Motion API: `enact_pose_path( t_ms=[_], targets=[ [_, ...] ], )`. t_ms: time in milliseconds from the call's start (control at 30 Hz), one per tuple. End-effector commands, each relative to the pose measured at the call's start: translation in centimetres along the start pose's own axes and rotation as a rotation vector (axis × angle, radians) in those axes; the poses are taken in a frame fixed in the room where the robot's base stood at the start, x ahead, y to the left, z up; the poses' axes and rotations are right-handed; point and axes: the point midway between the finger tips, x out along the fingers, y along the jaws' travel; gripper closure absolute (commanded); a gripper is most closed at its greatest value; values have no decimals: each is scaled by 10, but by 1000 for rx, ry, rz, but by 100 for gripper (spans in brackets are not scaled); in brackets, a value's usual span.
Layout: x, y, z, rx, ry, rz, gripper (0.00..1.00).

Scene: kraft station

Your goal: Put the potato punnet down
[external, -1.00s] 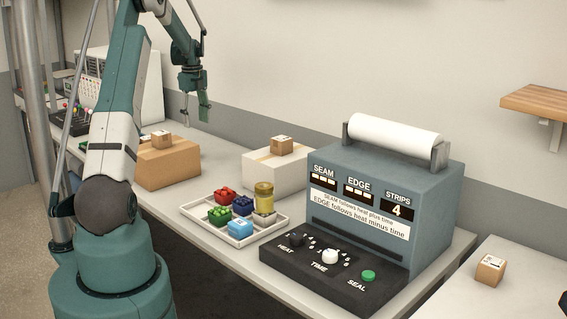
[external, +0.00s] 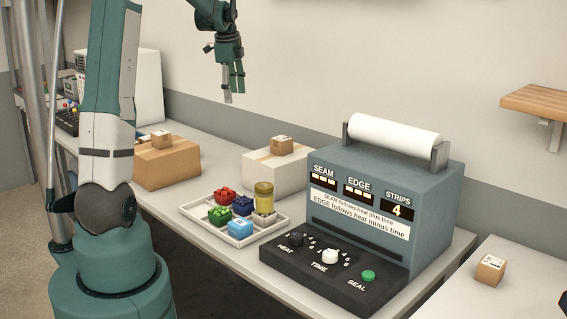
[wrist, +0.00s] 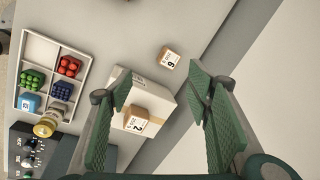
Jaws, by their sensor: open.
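I cannot pick out a punnet of potatoes in either view. A white divided tray (external: 225,234) on the bench holds a red-filled punnet (external: 225,194), a green-filled punnet (external: 218,215) and a dark blue-filled punnet (external: 243,205). A light blue box (external: 240,227) and a gold-lidded jar (external: 264,195) stand at its near and right side. My gripper (external: 234,95) is open and empty, high above the bench behind the tray. In the wrist view its green fingers (wrist: 160,88) are wide apart, and the tray (wrist: 42,48) lies to their left.
A white carton (external: 275,173) with a small box (external: 282,145) on top stands behind the tray. A brown carton (external: 167,165) stands further left. The sealing machine (external: 375,205) with its dials is at the right. The wrist view also shows a small box marked 6 (wrist: 170,58).

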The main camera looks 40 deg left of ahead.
Motion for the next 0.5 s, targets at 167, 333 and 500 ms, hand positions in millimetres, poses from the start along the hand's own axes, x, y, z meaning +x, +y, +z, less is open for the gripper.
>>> enact_pose_path(
  t_ms=[167,333,500],
  targets=[
    [-26,30,-36,-77,10,-32,50],
    [-48,59,-66,-154,24,-61,50],
    [-67,90,-93,-233,42,-88,50]
  ],
)
